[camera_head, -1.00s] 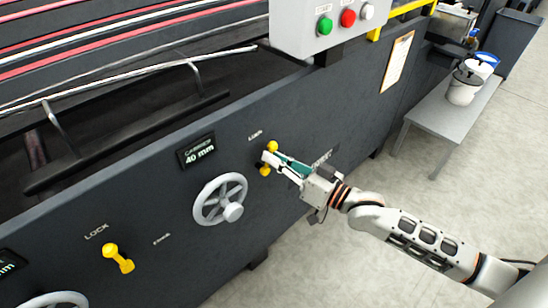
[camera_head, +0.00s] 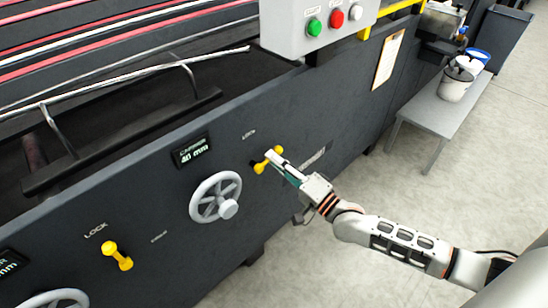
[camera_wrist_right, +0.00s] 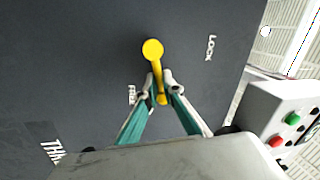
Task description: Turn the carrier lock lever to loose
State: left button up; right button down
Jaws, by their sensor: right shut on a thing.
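The carrier lock lever (camera_head: 262,167) is yellow and sits on the dark machine panel, right of the grey handwheel. In the head view it slants up to the right. My right gripper (camera_head: 274,157) is at its outer end. In the right wrist view the lever's round end (camera_wrist_right: 152,50) lies beyond the fingertips, and its arm runs between the fingers of my right gripper (camera_wrist_right: 160,82), which is shut on it. A LOCK label (camera_wrist_right: 210,47) and a FREE label (camera_wrist_right: 132,95) flank the lever there. My left gripper is out of view.
The grey handwheel (camera_head: 216,197) sits left of the lever, below the 40 mm carrier display (camera_head: 194,150). A second yellow lever (camera_head: 117,256) is at the lower left. A control box with buttons (camera_head: 318,25) overhangs above. A grey bench (camera_head: 436,112) with buckets stands right; open floor lies in front.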

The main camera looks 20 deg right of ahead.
jog(key=shift+f+m+h, duration=0.2)
jog(key=shift+f+m, duration=0.15)
jog(key=shift+m, duration=0.55)
jog(key=shift+f+m+h, duration=0.2)
jog(key=shift+f+m, duration=0.1)
jog(key=shift+m, duration=0.6)
jog(key=c, duration=2.2)
grip_release()
jog(key=shift+s, duration=0.1)
jog(key=v, duration=1.1)
jog(key=shift+s+d+f, duration=0.1)
jog(key=shift+s+f, duration=0.2)
jog(key=shift+s, duration=0.05)
